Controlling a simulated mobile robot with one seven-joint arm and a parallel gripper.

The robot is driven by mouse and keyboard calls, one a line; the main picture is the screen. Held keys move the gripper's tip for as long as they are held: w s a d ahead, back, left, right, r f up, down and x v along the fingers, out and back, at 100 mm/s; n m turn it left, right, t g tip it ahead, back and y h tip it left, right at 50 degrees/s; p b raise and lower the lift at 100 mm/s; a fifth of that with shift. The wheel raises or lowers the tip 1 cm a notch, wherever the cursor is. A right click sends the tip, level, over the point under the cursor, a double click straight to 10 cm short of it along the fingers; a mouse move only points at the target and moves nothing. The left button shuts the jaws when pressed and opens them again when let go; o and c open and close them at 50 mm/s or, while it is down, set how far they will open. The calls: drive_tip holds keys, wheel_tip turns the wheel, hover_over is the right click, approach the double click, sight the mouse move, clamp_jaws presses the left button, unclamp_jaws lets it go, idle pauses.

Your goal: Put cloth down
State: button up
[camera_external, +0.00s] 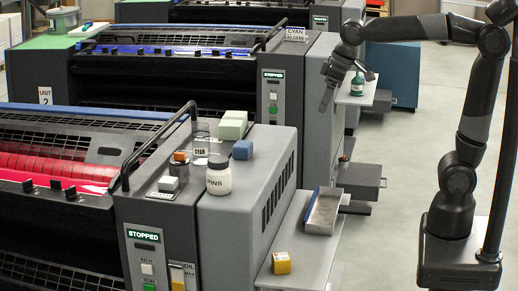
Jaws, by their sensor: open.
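My gripper (327,98) hangs at the end of my arm at upper right, pointing down in front of the grey end panel of the middle press. It is open, and I see no cloth in it. A pale green stack (233,123) and a blue block (242,150) sit on the near press's end cabinet; I cannot tell whether either is cloth.
A white jar (219,178) and a clear container (200,138) stand on the near cabinet. A green bottle (357,84) stands on a side shelf right of my gripper. A yellow box (281,263) and a metal tray (323,213) are on the near side shelf.

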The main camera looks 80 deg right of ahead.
drive_tip(key=s+f, duration=0.4)
drive_tip(key=s, duration=0.4)
drive_tip(key=s+f+t, duration=0.1)
drive_tip(key=s+f, duration=0.2)
drive_tip(key=s, duration=0.5)
drive_tip(key=shift+f+t, duration=0.3)
drive_tip(key=shift+f, duration=0.1)
